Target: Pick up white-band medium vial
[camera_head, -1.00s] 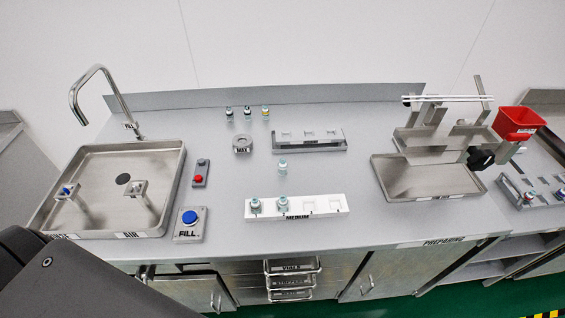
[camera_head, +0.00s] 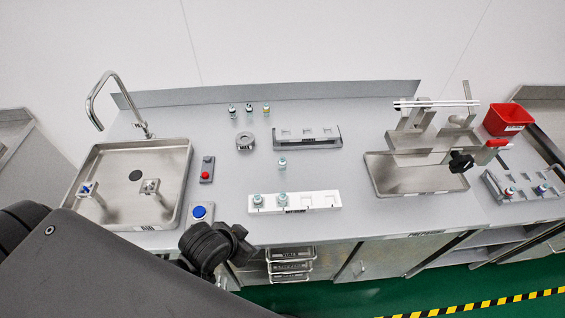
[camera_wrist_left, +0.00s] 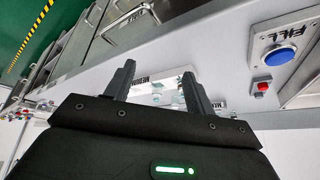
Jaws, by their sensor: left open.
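A white rack labelled MEDIUM (camera_head: 322,201) lies near the front edge of the counter. Two teal-capped vials stand in its left slots, a left vial (camera_head: 257,200) and a second vial (camera_head: 282,199). Another similar vial (camera_head: 282,163) stands behind the rack. The bands are too small to tell which vial has the white one. My left gripper (camera_head: 243,245) is at the counter's front edge, left of and nearer than the rack. In the left wrist view my left gripper (camera_wrist_left: 157,78) is open and empty, with the white rack and vials beyond its fingers, partly hidden.
Several small vials (camera_head: 249,110), a round grey holder (camera_head: 244,141) and another rack (camera_head: 307,141) stand farther back. The sink (camera_head: 172,170) and blue FILL button (camera_head: 199,212) are on the left. A metal tray (camera_head: 400,187) and red bin (camera_head: 507,120) are right.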

